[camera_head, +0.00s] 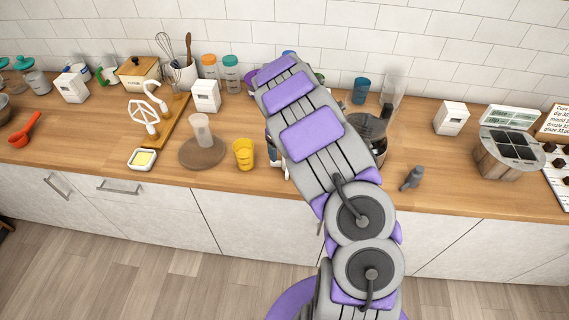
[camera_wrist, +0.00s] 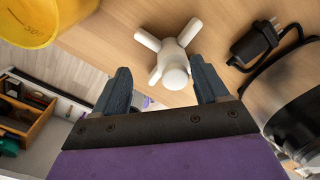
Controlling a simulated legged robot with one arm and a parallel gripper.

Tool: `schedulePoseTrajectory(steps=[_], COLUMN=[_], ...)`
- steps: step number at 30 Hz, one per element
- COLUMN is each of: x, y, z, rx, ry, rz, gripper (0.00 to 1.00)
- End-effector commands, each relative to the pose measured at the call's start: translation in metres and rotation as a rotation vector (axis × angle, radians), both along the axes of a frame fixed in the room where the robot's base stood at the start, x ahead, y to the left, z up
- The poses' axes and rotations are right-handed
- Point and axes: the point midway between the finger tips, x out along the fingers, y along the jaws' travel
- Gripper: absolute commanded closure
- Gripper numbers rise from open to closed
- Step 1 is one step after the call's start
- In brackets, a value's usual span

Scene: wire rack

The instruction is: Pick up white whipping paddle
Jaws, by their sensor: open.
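A white piece with arms spreading from a round knob, which looks like the whipping paddle (camera_wrist: 172,60), is on the wooden counter in the wrist view. My gripper (camera_wrist: 161,80) is open, with its dark fingers on either side of the paddle's knob end. A gap shows on both sides, and nothing is held. Another white, flat frame-shaped beater (camera_head: 143,116) stands on a wooden board at the left in the head view.
A yellow cup (camera_head: 243,154) is close to the left of my arm; it also shows in the wrist view (camera_wrist: 27,22). A grey tool (camera_head: 412,178) lies farther right.

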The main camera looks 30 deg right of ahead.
Motion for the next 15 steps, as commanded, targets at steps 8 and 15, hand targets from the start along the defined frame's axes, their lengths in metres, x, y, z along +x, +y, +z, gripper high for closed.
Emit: schedulePoseTrajectory(steps=[8, 15], x=[-0.004, -0.007], y=[-0.008, -0.005], z=[-0.021, -0.055], rx=[0.006, -0.001], ry=[0.002, 0.004], rz=[-0.004, -0.001], gripper=[0.27, 0.27])
